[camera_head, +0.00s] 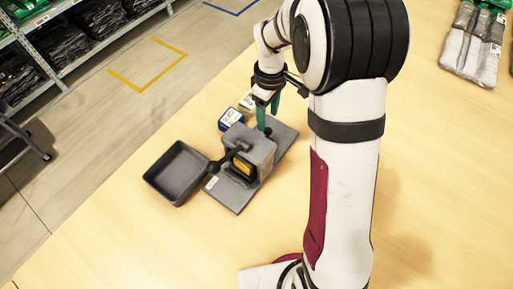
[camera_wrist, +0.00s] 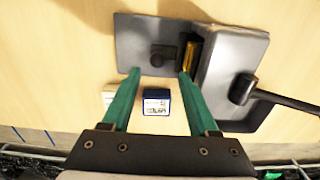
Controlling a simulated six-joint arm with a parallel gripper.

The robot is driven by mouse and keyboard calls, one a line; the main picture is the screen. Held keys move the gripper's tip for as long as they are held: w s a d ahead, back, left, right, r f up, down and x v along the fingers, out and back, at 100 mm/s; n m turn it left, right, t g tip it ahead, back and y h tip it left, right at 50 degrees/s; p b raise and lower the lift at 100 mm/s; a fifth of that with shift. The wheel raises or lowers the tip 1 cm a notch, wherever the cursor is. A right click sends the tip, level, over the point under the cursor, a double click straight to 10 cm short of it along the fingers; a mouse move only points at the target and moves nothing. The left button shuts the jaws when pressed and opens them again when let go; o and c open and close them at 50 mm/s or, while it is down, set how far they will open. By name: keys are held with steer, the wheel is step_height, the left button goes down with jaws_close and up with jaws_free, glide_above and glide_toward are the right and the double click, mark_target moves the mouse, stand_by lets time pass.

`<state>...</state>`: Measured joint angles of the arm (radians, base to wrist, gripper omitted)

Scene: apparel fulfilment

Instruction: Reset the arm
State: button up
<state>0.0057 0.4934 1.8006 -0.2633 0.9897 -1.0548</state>
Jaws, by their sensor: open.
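My gripper (camera_wrist: 160,72) has two green fingers, spread apart and empty in the wrist view. In the head view my gripper (camera_head: 268,113) hangs at the back of a grey device on a flat grey base plate (camera_head: 231,197). The device's grey housing (camera_head: 262,148) has a yellow part (camera_head: 243,166) and a dark lever (camera_head: 226,160). In the wrist view the right fingertip is close to the yellow part (camera_wrist: 191,55); I cannot tell whether it touches. A small blue-and-white box (camera_wrist: 156,102) shows between the fingers, and also in the head view (camera_head: 231,119).
A dark empty tray (camera_head: 164,191) lies left of the device on the wooden table (camera_head: 110,245). A pale small box (camera_head: 246,104) stands beside the blue one. Grey packed garments (camera_head: 471,47) lie at the far right. Shelves with bagged goods (camera_head: 62,42) stand beyond the table. The front left of the table is clear.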

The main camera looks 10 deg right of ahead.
steer(key=s+a+r+m+t+y, duration=0.15)
steer(key=s+r+m+t, duration=0.25)
steer(key=s+r+m, duration=0.4)
steer(key=s+a+r+m+t+y, duration=0.1)
steer(key=s+a+r+m+t, duration=0.15)
steer(key=s+r+m, duration=0.5)
steer(key=s+f+g, duration=0.6)
steer(key=s, duration=0.5)
steer(key=shift+s+d+n+g+h, duration=0.25)
steer(key=shift+n+g+h, duration=0.1)
steer(key=shift+n, duration=0.1)
